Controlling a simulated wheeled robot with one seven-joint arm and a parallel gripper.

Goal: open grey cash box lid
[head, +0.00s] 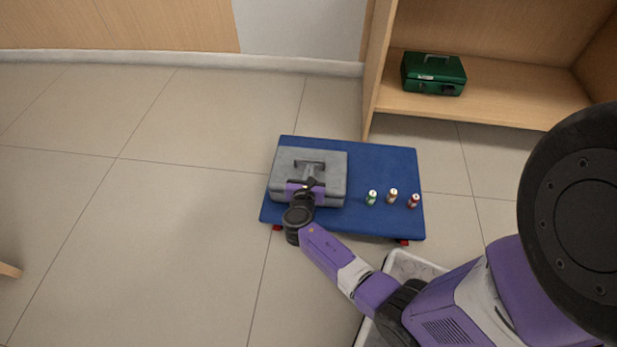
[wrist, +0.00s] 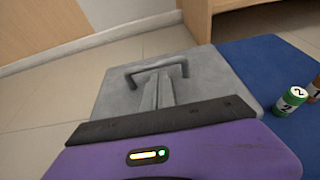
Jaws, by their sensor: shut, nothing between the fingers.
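The grey cash box (head: 330,165) sits on the left part of a blue platform, with its lid down. Its raised handle (wrist: 157,68) stands on top of the lid in the wrist view. My gripper (head: 306,185) is over the front middle of the box, with its fingers shut and nothing between them. In the wrist view the fingertips (wrist: 158,90) reach over the lid just in front of the handle. I cannot tell whether they touch the lid. The front of the box is hidden by my gripper.
The blue platform (head: 385,165) has small red feet or wheels. Several small numbered cans stand on it, including a green one (head: 371,198) and a red one (head: 413,201). A green cash box (head: 433,74) sits on a wooden shelf (head: 510,100) behind.

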